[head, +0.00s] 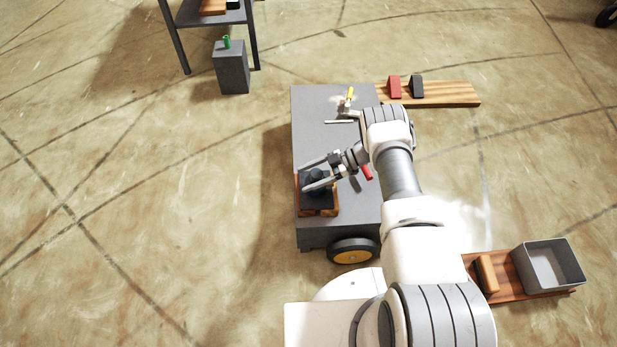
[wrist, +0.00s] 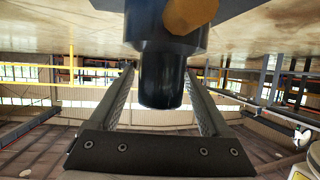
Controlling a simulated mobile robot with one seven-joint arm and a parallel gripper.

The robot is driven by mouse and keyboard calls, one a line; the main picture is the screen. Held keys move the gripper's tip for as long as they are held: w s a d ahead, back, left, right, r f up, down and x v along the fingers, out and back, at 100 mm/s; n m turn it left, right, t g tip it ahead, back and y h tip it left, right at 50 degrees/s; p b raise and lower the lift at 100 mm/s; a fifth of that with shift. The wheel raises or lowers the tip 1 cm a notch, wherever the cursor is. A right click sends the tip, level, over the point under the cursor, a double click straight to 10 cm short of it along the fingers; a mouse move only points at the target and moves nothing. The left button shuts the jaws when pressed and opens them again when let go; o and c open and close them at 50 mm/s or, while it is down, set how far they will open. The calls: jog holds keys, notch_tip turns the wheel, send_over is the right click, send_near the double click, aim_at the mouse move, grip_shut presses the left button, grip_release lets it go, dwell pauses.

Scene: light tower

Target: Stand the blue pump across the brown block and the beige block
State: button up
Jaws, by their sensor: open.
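The blue pump (head: 318,178) looks very dark and stands at the near left corner of the grey cart, by a wood-edged tray (head: 318,211). My gripper (head: 306,176) is open, with its fingers on either side of the pump. In the wrist view the pump (wrist: 162,75) is a dark cylinder between the two fingers, with gaps visible beside it. An orange-yellow part (wrist: 190,14) shows at its upper end. A brown block (head: 487,273) sits on a reddish board at the lower right. I cannot make out the beige block for certain.
The grey cart (head: 312,125) carries a yellow-handled item (head: 350,94) and a red one (head: 367,172). A plank (head: 445,94) bears red and black blocks. A grey bin (head: 548,268) stands by the brown block. A grey pedestal (head: 231,70) stands upper left. The left floor is clear.

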jog(key=p+v, duration=0.1)
jog(key=v, duration=1.1)
jog(key=w+d+r+m+t+h, duration=0.3)
jog(key=w+r+t, duration=0.7)
jog(key=w+r, duration=1.1)
jog(key=d+r+m+t+h, duration=0.3)
jog(key=r+m+h, duration=0.1)
jog(key=r, duration=0.9)
jog(key=d+r+m+t+h, duration=0.3)
jog(key=r+m+h, duration=0.1)
jog(key=r, duration=0.8)
jog(key=s+r+m+g+h, duration=0.1)
jog(key=s+r+m+h, duration=0.3)
jog(key=s, duration=0.6)
jog(key=s+r+m+g+h, duration=0.1)
jog(key=s+r+m, duration=0.1)
jog(key=s+r, duration=0.5)
jog(key=s+a+f+m+g+y, duration=0.1)
jog(key=s+a+f+g, duration=0.1)
jog(key=s, duration=0.9)
jog(key=s+a+f+m+g+y, duration=0.1)
jog(key=s+a+f, duration=0.3)
jog(key=s, duration=0.7)
jog(key=s+a+f+g, duration=0.3)
jog(key=s+f, duration=0.1)
jog(key=s, duration=0.7)
jog(key=shift+a+f+m+y, duration=0.2)
jog(key=shift+f+m+y, duration=0.05)
jog(key=shift+m+y, duration=0.15)
jog(key=shift+r, duration=0.1)
